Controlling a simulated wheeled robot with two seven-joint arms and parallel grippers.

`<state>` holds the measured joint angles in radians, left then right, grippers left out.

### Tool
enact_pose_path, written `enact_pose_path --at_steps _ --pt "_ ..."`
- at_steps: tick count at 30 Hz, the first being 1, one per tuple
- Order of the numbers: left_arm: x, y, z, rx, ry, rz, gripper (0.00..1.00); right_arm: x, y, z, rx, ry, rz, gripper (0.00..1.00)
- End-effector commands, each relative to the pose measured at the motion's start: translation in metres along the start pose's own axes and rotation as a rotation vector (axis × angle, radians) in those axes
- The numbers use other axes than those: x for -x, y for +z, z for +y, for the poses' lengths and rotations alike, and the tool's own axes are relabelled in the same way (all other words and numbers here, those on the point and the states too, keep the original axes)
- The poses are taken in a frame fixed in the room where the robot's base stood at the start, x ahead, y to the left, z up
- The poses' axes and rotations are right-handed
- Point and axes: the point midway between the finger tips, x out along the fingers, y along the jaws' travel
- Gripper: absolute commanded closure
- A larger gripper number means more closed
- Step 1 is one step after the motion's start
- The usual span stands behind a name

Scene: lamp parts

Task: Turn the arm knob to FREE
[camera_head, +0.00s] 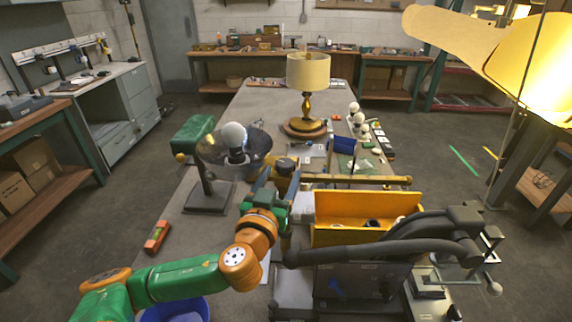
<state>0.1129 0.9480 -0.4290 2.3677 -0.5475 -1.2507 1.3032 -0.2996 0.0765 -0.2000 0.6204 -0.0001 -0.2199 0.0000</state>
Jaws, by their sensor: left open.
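A round yellow knob-like part with a dark top (285,164) sits near the middle of the table, at the left end of a yellow bar (350,180). It looks like the arm knob, but any FREE marking is too small to read. My left gripper (277,178), on the green and orange arm, is open. Its dark blue fingers point away from me and lie close to the knob, one to each side in the picture. I cannot tell whether they touch it. My right gripper cannot be made out.
A lamp with a bare bulb (235,137) stands left of the gripper. A yellow bin (365,208) and a dark grey jointed arm (380,250) crowd the right. A shaded lamp (308,72) stands farther back. A red level-like tool (157,236) lies at left.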

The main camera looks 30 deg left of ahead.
Motion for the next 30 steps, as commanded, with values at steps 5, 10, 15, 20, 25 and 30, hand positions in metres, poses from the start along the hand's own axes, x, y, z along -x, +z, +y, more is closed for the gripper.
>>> enact_pose_path --at_steps 5,10,15,20,25,30 --pt "-0.026 -0.005 -0.001 0.000 -0.002 0.000 0.33 0.015 0.001 0.000 0.000 0.000 -0.004 0.50" --pt "-0.037 -0.002 0.000 0.000 -0.001 -0.001 0.33 0.018 0.000 0.001 0.001 0.002 -0.004 0.50" --pt "-0.038 -0.001 0.000 0.000 0.001 -0.002 0.33 0.018 0.000 0.002 0.001 0.003 -0.003 0.50" --pt "-0.038 -0.001 0.000 0.000 0.000 -0.002 0.52 0.018 0.000 0.003 0.001 0.004 -0.003 0.50" --pt "-0.038 -0.001 0.000 0.000 0.000 -0.002 0.98 0.018 0.000 0.003 0.002 0.004 -0.002 0.50" --pt "-0.039 0.000 0.001 0.005 -0.027 0.005 1.00 0.013 0.000 0.003 0.002 0.004 -0.002 0.50"
